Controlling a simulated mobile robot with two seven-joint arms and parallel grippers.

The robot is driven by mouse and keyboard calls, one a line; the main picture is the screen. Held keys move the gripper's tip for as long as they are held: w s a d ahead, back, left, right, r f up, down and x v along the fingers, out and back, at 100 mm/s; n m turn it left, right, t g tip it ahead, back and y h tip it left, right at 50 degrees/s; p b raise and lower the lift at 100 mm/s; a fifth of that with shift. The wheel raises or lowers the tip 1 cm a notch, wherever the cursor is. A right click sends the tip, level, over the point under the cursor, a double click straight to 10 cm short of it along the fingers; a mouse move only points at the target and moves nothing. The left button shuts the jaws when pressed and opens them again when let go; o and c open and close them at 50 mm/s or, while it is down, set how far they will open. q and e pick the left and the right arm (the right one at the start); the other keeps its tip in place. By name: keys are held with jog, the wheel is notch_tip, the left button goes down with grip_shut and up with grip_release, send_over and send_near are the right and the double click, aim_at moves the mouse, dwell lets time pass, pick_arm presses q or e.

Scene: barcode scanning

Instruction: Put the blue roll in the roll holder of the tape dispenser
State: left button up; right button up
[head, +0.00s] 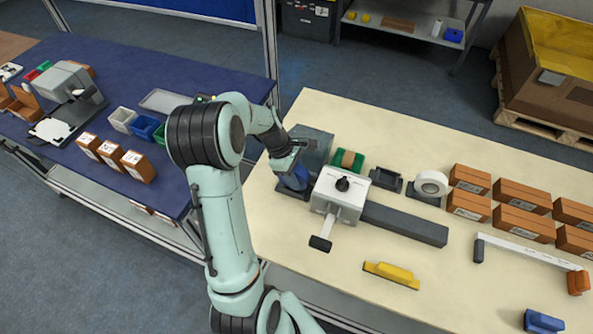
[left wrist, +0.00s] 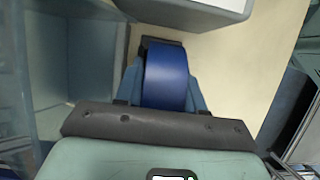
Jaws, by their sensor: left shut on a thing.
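My left gripper (head: 296,172) is shut on the blue roll (head: 290,181), low over the left end of the cream table. In the left wrist view the blue roll (left wrist: 167,75) stands on edge between the two fingers. A dark base (head: 285,193) shows under the roll, and a dark part shows just past it in the left wrist view (left wrist: 157,43). This may be the tape dispenser. I cannot tell whether the roll touches it or sits in a holder, as the gripper hides this. My right gripper is not in view.
A grey-white machine (head: 338,197) with a black knob and lever stands just right of the roll. A grey bin (head: 314,146) is close behind. A green box (head: 347,162), a white roll (head: 431,183) and several cartons (head: 520,195) stand farther right.

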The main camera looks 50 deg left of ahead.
pick_arm(q)
jog(key=shift+f, duration=0.25)
jog(key=o, duration=1.2)
jog(key=shift+r, duration=0.1)
jog(key=v, duration=1.3)
jog(key=shift+s+a+r, duration=0.1)
jog(key=shift+s+a, duration=0.05)
